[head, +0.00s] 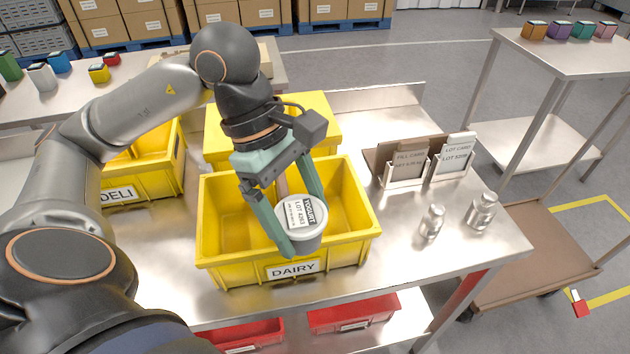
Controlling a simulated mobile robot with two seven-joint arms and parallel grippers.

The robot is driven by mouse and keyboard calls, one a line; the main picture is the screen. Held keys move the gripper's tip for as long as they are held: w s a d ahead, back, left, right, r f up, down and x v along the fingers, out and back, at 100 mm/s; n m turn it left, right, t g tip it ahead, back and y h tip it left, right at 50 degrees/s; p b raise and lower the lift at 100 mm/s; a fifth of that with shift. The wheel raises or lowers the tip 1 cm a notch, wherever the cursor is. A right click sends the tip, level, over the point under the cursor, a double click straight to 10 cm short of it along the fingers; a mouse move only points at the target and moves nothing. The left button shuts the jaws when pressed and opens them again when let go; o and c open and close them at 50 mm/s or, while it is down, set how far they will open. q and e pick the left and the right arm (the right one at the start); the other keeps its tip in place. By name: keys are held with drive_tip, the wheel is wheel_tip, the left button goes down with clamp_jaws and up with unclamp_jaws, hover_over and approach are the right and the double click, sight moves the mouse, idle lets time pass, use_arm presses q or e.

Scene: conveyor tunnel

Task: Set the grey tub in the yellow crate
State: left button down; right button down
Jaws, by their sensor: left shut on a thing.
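The grey tub (312,238) has a white lid with a yogurt lot label. My left gripper (306,222) is shut on the tub, with one green finger on each side of it. The tub is over the front part of the yellow crate (223,252) labelled DAIRY, and in the picture it overlaps the front wall. I cannot tell if the tub touches the crate floor. The part of the crate floor that shows is empty. My right gripper is not in view.
Another yellow crate (152,183), labelled DELI, stands to the left, and a yellow box (317,110) stands behind. A card holder (405,170) and two metal weights (432,221), (482,211) are to the right. Red bins (353,314) sit below the table.

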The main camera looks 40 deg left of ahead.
use_arm(q)
drive_tip(key=w+a+f, duration=0.1)
drive_tip(key=w+f, duration=0.3)
drive_tip(key=w+a+f+p, duration=0.1)
drive_tip(key=w+a+f, duration=0.1)
drive_tip(key=w+f, duration=0.2)
drive_tip(key=w+a+f+p, duration=0.1)
drive_tip(key=w+f, duration=0.4)
drive_tip(key=shift+a, duration=0.2)
drive_tip(key=shift+f+b, duration=0.55)
drive_tip(key=shift+f, duration=0.05)
unclamp_jaws()
drive_tip(key=shift+r, duration=0.1)
